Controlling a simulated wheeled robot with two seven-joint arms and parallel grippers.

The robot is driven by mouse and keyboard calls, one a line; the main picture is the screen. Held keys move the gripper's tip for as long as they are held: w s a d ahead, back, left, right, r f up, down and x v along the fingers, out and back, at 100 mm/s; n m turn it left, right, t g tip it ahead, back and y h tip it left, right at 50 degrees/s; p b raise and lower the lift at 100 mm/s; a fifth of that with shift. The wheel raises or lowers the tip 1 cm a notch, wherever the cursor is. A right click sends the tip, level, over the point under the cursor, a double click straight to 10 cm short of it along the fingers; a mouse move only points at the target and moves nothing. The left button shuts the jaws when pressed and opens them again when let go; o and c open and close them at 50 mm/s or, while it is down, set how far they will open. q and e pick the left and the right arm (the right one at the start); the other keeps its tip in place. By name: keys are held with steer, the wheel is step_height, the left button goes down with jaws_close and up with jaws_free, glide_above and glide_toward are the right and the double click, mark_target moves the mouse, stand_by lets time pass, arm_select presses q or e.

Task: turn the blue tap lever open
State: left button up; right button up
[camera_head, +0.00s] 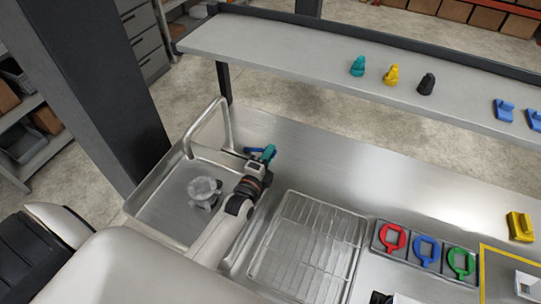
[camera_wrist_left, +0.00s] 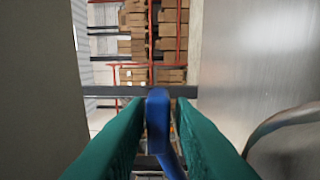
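The blue tap lever (camera_head: 254,150) is at the faucet by the back right of the sink. In the left wrist view the lever (camera_wrist_left: 159,112) stands upright between two green fingers. My left gripper (camera_head: 266,154) is at the lever, with its teal fingertips beside it. In that wrist view the left gripper (camera_wrist_left: 160,105) has its fingers apart on either side of the lever, with slim gaps showing. The tap's body is mostly hidden behind my gripper and wrist. My right gripper is not in view.
The steel sink (camera_head: 158,207) has a looped spout (camera_head: 205,122) over it. A wire rack (camera_head: 308,243) and red, blue and green rings (camera_head: 426,250) lie to the right. A shelf (camera_head: 300,62) with several small coloured pieces runs behind. Counter behind the rack is clear.

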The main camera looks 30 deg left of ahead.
arm_select(q)
steer(key=shift+w, duration=0.6)
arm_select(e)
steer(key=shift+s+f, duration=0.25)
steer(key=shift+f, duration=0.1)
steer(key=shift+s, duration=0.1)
arm_select(q)
jaws_close()
steer(key=shift+a, duration=0.1)
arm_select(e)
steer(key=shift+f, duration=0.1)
